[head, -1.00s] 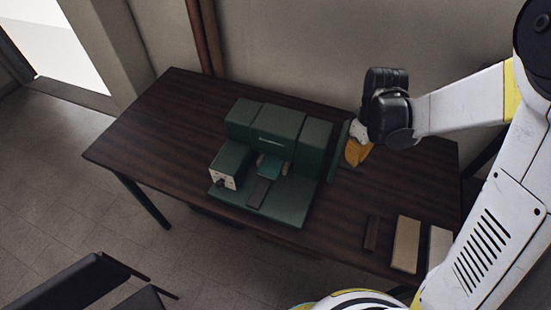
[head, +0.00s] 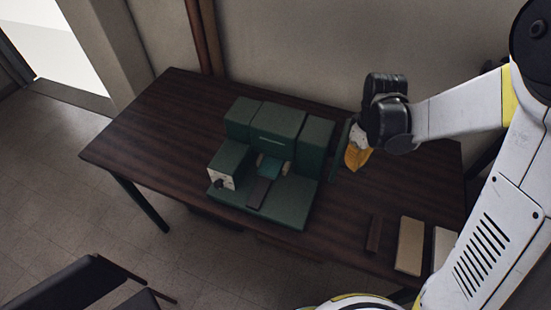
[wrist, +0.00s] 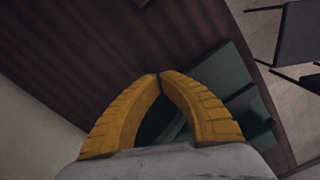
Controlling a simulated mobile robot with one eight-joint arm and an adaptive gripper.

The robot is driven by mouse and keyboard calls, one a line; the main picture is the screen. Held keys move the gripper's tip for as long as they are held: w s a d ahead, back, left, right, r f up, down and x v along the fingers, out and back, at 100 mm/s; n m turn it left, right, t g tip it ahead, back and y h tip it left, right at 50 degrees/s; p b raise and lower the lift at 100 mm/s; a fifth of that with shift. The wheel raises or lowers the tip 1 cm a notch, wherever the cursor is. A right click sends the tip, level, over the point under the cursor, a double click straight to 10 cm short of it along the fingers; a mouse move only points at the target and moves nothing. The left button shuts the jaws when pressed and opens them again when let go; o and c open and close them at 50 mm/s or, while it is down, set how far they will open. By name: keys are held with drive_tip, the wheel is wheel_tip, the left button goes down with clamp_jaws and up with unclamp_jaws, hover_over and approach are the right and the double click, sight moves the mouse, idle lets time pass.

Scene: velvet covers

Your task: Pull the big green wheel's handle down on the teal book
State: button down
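A dark green press machine (head: 278,120) stands on the table. The big green wheel (head: 340,150) shows nearly edge-on at its right side; I cannot make out its handle. The teal book (head: 268,169) lies in the middle of the machine, under its upper body. My gripper (head: 354,166) is just right of the wheel, its yellow fingers pointing down. In the wrist view its fingertips (wrist: 158,75) come together, with no object clearly held between them. Dark green parts show behind and right of the fingers there. Whether the fingers touch the wheel is hidden.
The dark wooden table (head: 150,130) has free room at the left. A dark strip (head: 374,233), a tan block (head: 410,246) and a pale block (head: 443,245) lie at its front right. A dark chair (head: 75,285) stands in front. A wall is behind.

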drive_tip(key=shift+s+a+f+b, duration=0.1)
drive_tip(key=shift+s+f+b, duration=0.15)
drive_tip(key=shift+f+b, duration=0.35)
drive_tip(key=shift+f+b, duration=0.6)
drive_tip(key=shift+s+f+b, duration=0.1)
drive_tip(key=shift+f+b, duration=0.6)
